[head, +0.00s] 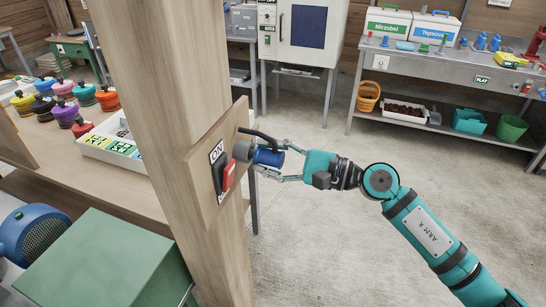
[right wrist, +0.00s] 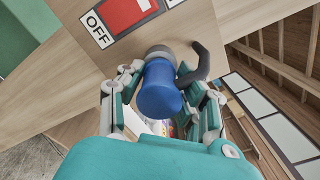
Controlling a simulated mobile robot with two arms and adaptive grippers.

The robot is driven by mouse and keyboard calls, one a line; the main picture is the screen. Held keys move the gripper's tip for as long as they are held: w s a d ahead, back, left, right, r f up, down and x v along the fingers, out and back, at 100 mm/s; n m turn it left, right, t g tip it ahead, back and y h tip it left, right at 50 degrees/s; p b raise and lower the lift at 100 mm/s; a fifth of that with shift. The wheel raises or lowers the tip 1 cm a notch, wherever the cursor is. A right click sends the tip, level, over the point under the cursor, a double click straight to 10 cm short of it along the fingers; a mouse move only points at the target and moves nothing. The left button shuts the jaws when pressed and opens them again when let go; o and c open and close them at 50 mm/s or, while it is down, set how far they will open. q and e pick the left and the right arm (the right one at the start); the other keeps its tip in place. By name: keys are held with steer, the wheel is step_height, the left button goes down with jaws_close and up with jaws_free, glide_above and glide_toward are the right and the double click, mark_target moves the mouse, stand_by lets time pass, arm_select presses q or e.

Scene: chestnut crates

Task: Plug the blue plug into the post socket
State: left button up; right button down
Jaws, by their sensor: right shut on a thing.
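The blue plug (head: 268,157) is held level against the wooden post, with its front end at the round grey post socket (head: 243,151). My right gripper (head: 267,158) is shut on the plug, one finger on each side. In the right wrist view the plug (right wrist: 160,92) lies between the fingers and its front meets the grey socket ring (right wrist: 160,52). No gap shows there, but how deep the plug sits is hidden. A dark bent piece (right wrist: 203,60) stands beside the socket. My left gripper is not in view.
A red and black switch (head: 224,172) with ON and OFF labels sits on the post (head: 170,90) beside the socket. Behind the post, a wooden table holds a white tray (head: 112,150) and several colourful lidded pots. The floor right of the post is clear.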

steer(key=shift+w+a, duration=0.2)
steer(key=shift+a, duration=0.4)
steer(key=c, duration=0.8)
jaws_free()
steer(key=shift+d, duration=0.1)
